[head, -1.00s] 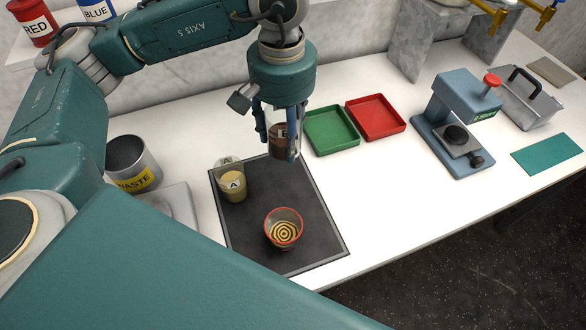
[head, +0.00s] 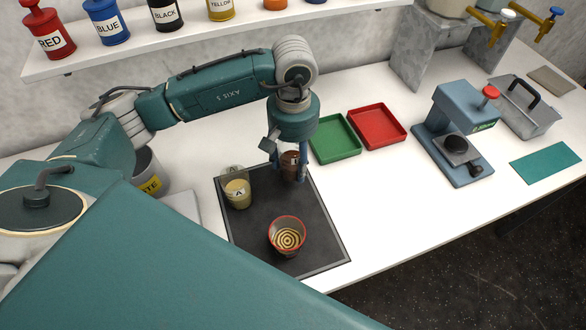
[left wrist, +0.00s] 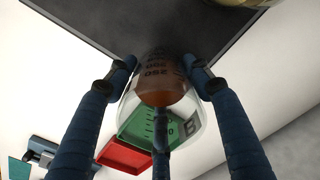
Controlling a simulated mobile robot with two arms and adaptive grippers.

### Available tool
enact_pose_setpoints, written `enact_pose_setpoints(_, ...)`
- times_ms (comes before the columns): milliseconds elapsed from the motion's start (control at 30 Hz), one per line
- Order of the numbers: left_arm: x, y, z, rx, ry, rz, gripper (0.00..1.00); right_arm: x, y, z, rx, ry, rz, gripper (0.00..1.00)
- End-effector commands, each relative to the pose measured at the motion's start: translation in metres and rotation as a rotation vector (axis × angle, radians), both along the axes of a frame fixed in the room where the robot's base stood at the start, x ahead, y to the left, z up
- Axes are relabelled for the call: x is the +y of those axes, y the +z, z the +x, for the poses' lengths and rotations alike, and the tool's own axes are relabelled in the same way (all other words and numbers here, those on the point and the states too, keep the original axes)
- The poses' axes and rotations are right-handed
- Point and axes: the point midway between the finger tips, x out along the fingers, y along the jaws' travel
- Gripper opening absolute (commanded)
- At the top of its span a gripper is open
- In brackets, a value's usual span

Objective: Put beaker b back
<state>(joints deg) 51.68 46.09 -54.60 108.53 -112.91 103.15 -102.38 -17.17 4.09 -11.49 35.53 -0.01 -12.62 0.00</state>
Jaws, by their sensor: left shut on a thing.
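Beaker b (head: 291,160), a clear beaker with dark brown contents, is upright between the fingers of my left gripper (head: 289,174), which is shut on it. It is at the far right corner of the black mat (head: 262,214); I cannot tell if its base touches the mat. In the left wrist view beaker b (left wrist: 158,92) sits between the fingers, with graduation marks showing. Beaker A (head: 238,192), with pale yellow contents, stands at the mat's left. A red-rimmed cup (head: 287,236) with a ringed pattern inside stands at the mat's front. My right gripper is not in view.
A green tray (head: 335,138) and a red tray (head: 377,127) lie right of the mat. A waste can (head: 150,172) is partly hidden behind my arm. A blue press (head: 456,130) stands farther right. The table's front right is clear.

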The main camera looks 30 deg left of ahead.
Motion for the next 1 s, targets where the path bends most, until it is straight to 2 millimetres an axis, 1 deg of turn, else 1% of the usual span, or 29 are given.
enact_pose_setpoints(33,0.0,-0.004,0.0,0.001,0.001,0.0,0.17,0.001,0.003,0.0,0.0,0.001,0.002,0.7)
enact_pose_setpoints(167,0.0,-0.013,0.0,0.001,0.0,0.0,0.17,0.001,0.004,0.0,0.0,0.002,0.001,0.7)
enact_pose_setpoints(267,0.0,-0.024,-0.001,0.003,0.001,0.0,0.17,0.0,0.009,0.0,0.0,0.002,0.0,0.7)
enact_pose_setpoints(400,0.0,-0.045,0.0,0.002,0.001,-0.001,0.17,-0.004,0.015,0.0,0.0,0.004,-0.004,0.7)
enact_pose_setpoints(500,0.0,-0.053,0.0,0.0,0.0,-0.001,0.17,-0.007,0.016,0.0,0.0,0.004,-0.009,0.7)
enact_pose_setpoints(767,0.0,-0.055,0.001,-0.003,-0.001,-0.001,0.17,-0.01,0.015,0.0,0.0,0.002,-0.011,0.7)
enact_pose_setpoints(900,0.0,-0.058,0.001,-0.002,-0.001,0.0,0.17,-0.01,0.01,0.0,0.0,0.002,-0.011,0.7)
enact_pose_setpoints(933,0.0,-0.058,0.001,-0.001,-0.001,0.0,0.53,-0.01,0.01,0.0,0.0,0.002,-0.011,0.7)
enact_pose_setpoints(967,0.0,-0.057,0.0,-0.001,-0.001,0.0,0.59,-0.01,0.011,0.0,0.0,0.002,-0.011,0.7)
enact_pose_setpoints(1000,0.0,-0.057,0.0,-0.001,-0.001,0.0,0.67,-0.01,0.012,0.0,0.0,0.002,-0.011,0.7)
